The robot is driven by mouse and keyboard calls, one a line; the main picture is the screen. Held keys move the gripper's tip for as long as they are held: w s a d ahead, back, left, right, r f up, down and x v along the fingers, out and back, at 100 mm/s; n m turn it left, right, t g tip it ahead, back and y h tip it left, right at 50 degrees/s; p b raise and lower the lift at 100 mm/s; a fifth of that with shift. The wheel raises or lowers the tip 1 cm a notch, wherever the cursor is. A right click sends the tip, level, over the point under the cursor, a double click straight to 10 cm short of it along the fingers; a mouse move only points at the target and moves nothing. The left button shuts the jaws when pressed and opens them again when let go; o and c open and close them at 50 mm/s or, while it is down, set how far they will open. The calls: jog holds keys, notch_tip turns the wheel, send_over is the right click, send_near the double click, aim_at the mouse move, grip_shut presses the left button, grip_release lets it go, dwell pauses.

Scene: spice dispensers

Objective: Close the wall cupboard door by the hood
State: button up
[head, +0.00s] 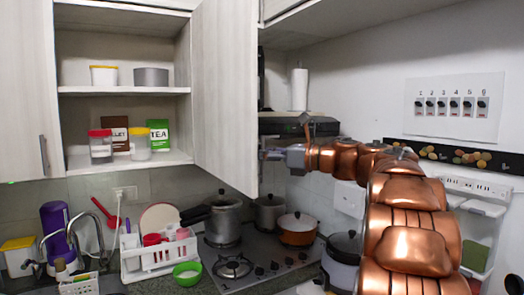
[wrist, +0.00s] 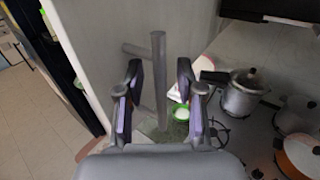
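The wall cupboard door by the hood (head: 226,90) is pale wood and stands wide open, jutting out from the cupboard's right side. My gripper (head: 268,155) is at the door's outer side, near its lower free edge, and the door partly hides its fingertips in the head view. In the wrist view, the door's outer face (wrist: 105,40) carries a grey bar handle (wrist: 159,80). My gripper (wrist: 160,105) is open, with one finger on each side of the handle. The fingers look apart from the bar. The open cupboard (head: 125,91) shows its shelves.
The hood (head: 298,125) is behind my gripper. Below are a hob (head: 265,265), a pressure cooker (head: 223,220), an orange pot (head: 297,230) and a white dish rack (head: 160,258). Jars and packets stand on the shelves. Another cupboard door (head: 25,90) is at the left.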

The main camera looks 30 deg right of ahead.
jog(key=shift+c, duration=0.2)
grip_shut()
dwell(0.6)
